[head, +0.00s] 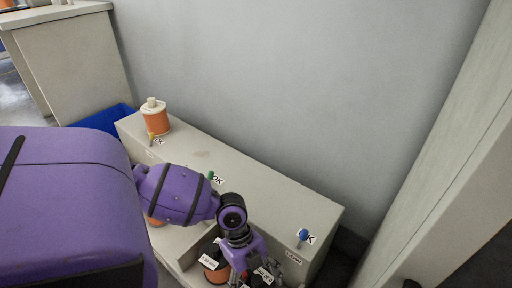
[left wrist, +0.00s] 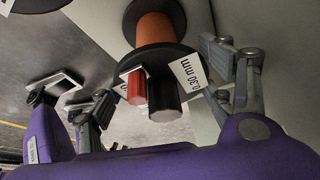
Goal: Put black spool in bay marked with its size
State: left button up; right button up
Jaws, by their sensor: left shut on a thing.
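The black spool (left wrist: 155,58) has black flanges and an orange winding, with a white tag reading 0.30 mm. In the left wrist view it sits between the fingers of my left gripper (left wrist: 152,75), which is shut on it. A red knob and a black round post show at its near end. In the head view my left gripper (head: 245,268) is low at the bottom edge, beside an orange-wound spool (head: 215,272) with a white tag, partly hidden by the gripper. My right gripper is in neither view. Bay size markings are too small or hidden to read.
A long beige stepped bench (head: 250,205) runs along the grey wall. On it are a white spool with orange winding (head: 155,120), a yellow knob (head: 151,136), a green knob (head: 211,175) and a blue knob (head: 303,235). A blue bin (head: 105,118) stands behind. A pale panel closes the right side.

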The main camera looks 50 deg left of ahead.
pick_arm(q)
jog(key=o, duration=1.4)
jog(key=shift+c, duration=0.2)
jog(key=p+v, duration=0.6)
jog(key=v, duration=0.6)
jog(key=shift+s, duration=0.15)
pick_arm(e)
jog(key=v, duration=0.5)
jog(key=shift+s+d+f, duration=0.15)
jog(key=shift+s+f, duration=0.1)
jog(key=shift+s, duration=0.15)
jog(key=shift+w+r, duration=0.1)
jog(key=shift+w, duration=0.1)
